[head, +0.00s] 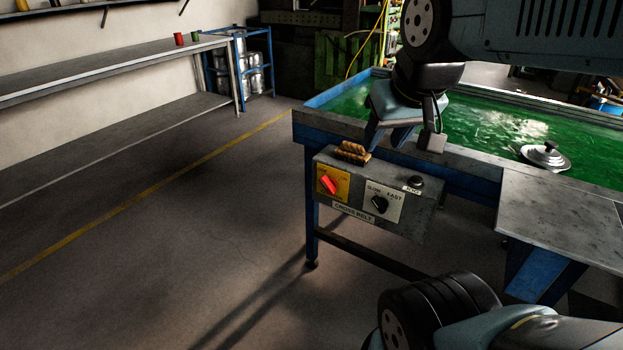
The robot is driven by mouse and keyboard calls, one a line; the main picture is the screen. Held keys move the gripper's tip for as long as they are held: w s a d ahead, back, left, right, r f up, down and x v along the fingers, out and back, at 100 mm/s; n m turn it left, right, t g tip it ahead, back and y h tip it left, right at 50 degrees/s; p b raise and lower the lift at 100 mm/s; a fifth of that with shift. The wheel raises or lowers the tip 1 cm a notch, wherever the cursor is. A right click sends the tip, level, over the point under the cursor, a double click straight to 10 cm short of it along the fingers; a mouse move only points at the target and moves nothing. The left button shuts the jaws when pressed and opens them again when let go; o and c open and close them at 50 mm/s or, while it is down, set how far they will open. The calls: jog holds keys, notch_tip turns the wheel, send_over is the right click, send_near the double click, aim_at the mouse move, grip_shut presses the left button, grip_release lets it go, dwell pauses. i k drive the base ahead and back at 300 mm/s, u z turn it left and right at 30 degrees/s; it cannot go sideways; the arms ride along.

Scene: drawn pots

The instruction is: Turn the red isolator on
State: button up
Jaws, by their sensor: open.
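The red isolator (327,184) is a red handle on a yellow plate, at the left of the front of a grey control box (428,222). The handle sits tilted, and the small marks around it are too small to read. The box is labelled CROSS BELT and hangs at the near corner of a blue-framed table. My gripper (386,138) is open and empty, pointing down above and behind the box, to the right of the isolator and apart from it.
A wooden-looking brush or block (353,152) lies on the box top. A green belt (480,125) carries a lidded silver item (545,157). Floor left of the box is clear.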

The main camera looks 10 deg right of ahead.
aim_at(330, 185)
jog(key=u, duration=0.05)
jog(key=i, duration=0.9)
jog(key=z, duration=1.25)
jog(key=k, duration=0.6)
jog(key=z, duration=0.2)
